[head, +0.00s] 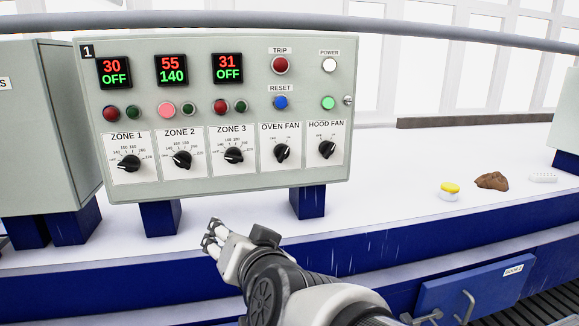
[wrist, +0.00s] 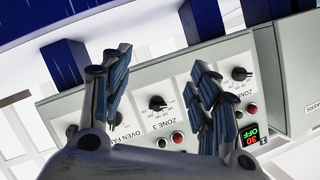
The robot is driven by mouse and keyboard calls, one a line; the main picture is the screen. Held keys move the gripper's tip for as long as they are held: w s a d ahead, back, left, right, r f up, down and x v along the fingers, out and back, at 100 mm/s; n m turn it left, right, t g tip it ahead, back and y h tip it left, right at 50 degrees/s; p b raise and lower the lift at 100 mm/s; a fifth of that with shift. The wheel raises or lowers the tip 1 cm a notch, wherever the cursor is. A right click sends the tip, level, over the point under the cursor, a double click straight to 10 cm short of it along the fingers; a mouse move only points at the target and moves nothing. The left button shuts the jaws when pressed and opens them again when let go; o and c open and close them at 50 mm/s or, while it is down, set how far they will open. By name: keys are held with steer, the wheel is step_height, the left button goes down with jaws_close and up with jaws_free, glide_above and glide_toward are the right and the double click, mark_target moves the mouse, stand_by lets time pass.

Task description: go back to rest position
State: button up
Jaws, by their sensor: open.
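My gripper (head: 212,235) is in front of and below the control panel (head: 240,60) in the head view, over the white bench near its front edge. It is open and nothing shows between its fingers. In the wrist view my gripper (wrist: 158,100) has its fingers spread, with the panel behind them tilted and turned around. The panel has knobs for zone 1 (head: 129,163), zone 2 (head: 181,160), zone 3 (head: 234,156), oven fan (head: 282,152) and hood fan (head: 327,149). The zone 2 display (head: 171,70) reads 55 over 140; the displays for zones 1 and 3 read OFF.
Grey cabinets (head: 40,130) flank the panel on the left. A yellow-topped button (head: 449,191), a brown lump (head: 491,180) and a white strip (head: 543,178) lie on the bench at right. The bench right of the panel is mostly clear.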

steer(key=s+d+f+n+g+h+b, duration=0.1)
steer(key=s+d+f+g+h+b, duration=0.5)
steer(key=s+d+f, duration=1.6)
steer(key=shift+d+g+b, duration=0.55)
steer(key=shift+d+g, duration=0.2)
steer(key=shift+g, duration=0.25)
